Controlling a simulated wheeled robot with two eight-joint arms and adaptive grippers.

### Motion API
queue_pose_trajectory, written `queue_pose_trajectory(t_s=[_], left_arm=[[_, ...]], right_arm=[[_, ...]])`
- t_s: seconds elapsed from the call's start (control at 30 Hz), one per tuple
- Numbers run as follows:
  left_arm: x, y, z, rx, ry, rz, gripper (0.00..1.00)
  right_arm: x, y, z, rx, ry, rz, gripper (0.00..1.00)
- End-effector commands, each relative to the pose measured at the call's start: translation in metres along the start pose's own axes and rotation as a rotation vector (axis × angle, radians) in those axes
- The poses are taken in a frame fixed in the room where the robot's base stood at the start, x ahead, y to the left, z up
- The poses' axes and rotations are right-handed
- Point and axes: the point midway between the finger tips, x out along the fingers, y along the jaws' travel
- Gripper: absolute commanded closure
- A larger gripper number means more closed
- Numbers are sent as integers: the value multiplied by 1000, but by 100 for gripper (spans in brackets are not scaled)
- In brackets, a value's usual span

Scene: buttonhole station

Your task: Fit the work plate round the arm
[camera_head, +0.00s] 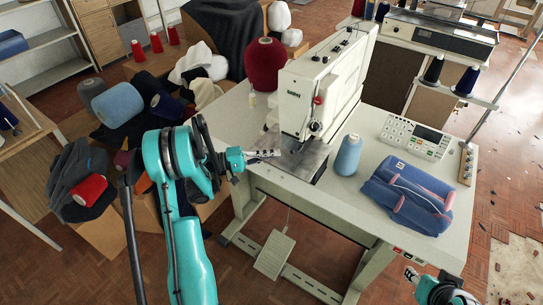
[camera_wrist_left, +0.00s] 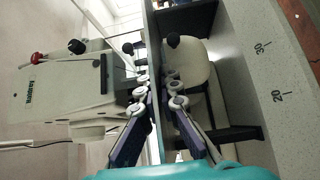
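The work plate (camera_head: 306,160) is a flat grey metal sheet beside the sewing machine's needle end. My left gripper (camera_head: 264,153) reaches it from the left and is shut on its near edge. In the left wrist view the plate (camera_wrist_left: 152,60) is nearly edge-on between the fingertips (camera_wrist_left: 157,82). The machine's pale rounded arm (camera_wrist_left: 200,85) lies in the dark table opening on the plate's table side, apparently with a gap. The plate hides this arm in the head view. My right gripper (camera_head: 412,275) is partly in view at bottom right; its finger state is unclear.
The sewing machine head (camera_head: 315,95) stands over the plate. A blue thread cone (camera_head: 348,155) stands close to the plate's right. A folded blue bundle (camera_head: 408,195) and a control panel (camera_head: 414,136) occupy the table's right. The table's front strip (camera_head: 300,205) is clear.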

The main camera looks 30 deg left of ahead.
Motion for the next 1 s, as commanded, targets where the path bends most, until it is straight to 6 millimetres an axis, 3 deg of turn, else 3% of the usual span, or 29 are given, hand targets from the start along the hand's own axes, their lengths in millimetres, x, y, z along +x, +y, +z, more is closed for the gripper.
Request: queue_pose_trajectory(t_s=[0.47, 0.6, 1.0], left_arm=[[1, 2, -5, 2, 7, 7, 100], [1, 1, -5, 2, 7, 6, 71], [-2, -1, -6, 0, 9, 1, 71]], right_arm=[[3, 0, 2, 0, 0, 0, 60], [3, 0, 2, 0, 0, 0, 60], [3, 0, 2, 0, 0, 0, 60]])
